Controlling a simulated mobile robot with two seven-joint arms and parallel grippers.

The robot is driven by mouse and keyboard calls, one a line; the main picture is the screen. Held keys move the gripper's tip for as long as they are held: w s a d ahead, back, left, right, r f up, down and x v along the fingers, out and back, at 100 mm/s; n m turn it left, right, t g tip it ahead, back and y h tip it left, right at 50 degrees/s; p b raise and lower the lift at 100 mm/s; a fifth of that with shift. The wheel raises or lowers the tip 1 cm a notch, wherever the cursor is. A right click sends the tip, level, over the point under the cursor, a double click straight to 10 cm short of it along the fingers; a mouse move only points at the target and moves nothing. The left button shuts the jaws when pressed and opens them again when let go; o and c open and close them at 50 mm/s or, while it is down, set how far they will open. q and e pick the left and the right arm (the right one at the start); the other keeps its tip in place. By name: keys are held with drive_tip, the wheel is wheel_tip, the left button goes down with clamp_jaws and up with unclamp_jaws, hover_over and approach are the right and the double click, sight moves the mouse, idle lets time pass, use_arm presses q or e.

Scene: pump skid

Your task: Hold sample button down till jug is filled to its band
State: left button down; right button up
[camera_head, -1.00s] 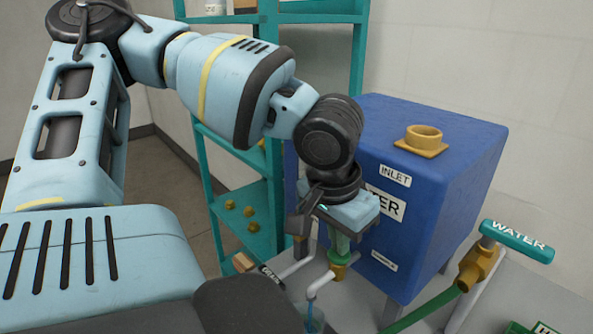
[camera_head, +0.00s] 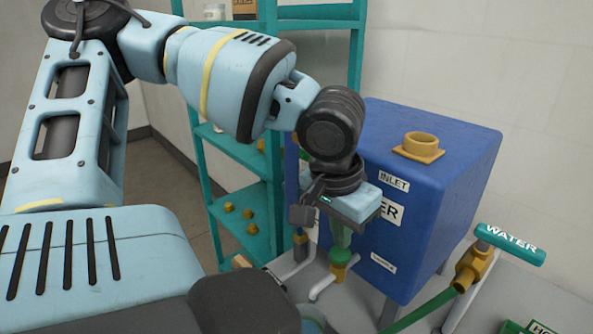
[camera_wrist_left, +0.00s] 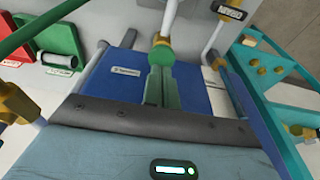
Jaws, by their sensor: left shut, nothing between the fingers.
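My left gripper (camera_head: 341,238) is shut and empty, pointing down in front of the blue tank. The round green sample button (camera_head: 341,257) is right below its fingertips, on a brass fitting. The wrist view shows the closed green fingers (camera_wrist_left: 160,84) with the button (camera_wrist_left: 162,54) just past their tips. Whether they touch cannot be told. The pale outlet pipe (camera_head: 322,287) bends down from the fitting, with no stream visible below it. The jug (camera_head: 313,322) shows only as a bluish sliver at the bottom edge; its band and level are hidden. My right gripper is out of view.
The blue tank (camera_head: 440,200) stands close behind the gripper. A teal WATER handle (camera_head: 510,244) on a brass valve is at the right, with a green hose. A teal shelf (camera_head: 262,195) with several brass fittings stands behind at the left.

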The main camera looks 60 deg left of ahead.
use_arm(q)
drive_tip(key=shift+f, duration=0.2)
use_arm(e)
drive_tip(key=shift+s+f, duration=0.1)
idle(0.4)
use_arm(q)
drive_tip(key=shift+f, duration=0.35)
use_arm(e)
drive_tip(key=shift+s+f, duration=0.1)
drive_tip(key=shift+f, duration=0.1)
